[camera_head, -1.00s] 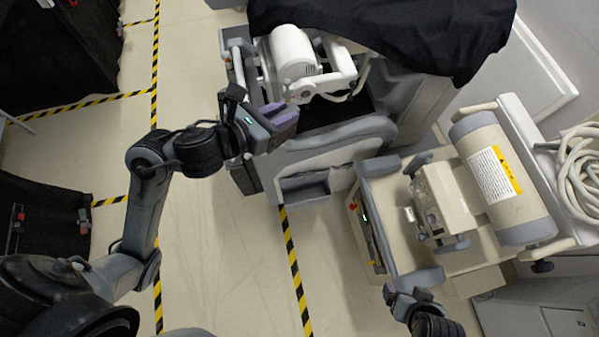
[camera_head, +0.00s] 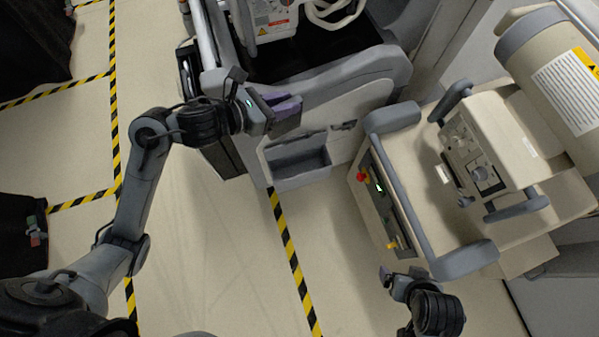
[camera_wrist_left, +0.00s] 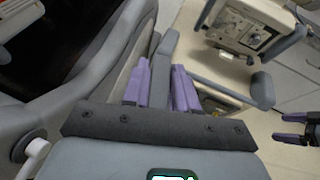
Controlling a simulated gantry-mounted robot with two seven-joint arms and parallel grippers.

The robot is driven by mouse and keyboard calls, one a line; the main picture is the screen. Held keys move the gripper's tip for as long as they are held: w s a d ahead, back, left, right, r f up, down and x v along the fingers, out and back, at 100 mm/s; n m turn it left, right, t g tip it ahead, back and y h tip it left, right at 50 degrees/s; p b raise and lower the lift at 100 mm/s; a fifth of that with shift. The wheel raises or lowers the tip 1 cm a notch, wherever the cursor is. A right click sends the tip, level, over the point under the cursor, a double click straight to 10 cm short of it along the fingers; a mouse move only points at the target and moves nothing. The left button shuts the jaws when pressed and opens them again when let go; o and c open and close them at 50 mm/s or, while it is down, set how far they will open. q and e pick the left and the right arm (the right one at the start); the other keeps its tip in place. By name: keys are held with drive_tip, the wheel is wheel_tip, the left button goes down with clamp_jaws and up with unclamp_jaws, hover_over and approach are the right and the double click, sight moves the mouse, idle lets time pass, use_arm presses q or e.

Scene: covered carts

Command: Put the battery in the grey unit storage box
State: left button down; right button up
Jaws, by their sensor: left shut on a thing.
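The grey storage box (camera_head: 301,180) is an open-topped pocket on the front of the grey unit (camera_head: 345,108) in the head view. My left gripper (camera_head: 287,108), with purple fingers, is above the box in the picture, beside the grey unit's front. In the left wrist view the fingers of my left gripper (camera_wrist_left: 162,88) are shut on a narrow grey block, which I take to be the battery (camera_wrist_left: 164,52). In the head view the fingers hide the battery. My right gripper (camera_head: 388,280) is at lower right; in the left wrist view its fingers (camera_wrist_left: 290,128) are apart and empty.
A beige cart (camera_head: 400,160) with grey bumper bars, a red button and a green light stands right of the grey unit. Clear floor (camera_head: 210,240) with yellow-black tape (camera_head: 290,250) lies in front.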

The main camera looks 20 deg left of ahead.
use_arm(q)
drive_tip(key=w+f+m+g+h+b, duration=0.1)
drive_tip(key=w+f+b, duration=0.1)
drive_tip(key=f+b, duration=1.5)
drive_tip(key=w+f+m+h+b, duration=0.1)
drive_tip(key=f+b, duration=1.7)
drive_tip(key=f, duration=0.9)
drive_tip(key=shift+w+f+g+h, duration=0.25)
drive_tip(key=shift+w+g+h, duration=0.1)
drive_tip(key=shift+g+h, duration=0.05)
drive_tip(key=shift+f+b, duration=0.6)
drive_tip(key=shift+b, duration=0.4)
drive_tip(key=c, duration=0.9)
unclamp_jaws()
drive_tip(key=shift+r, duration=0.15)
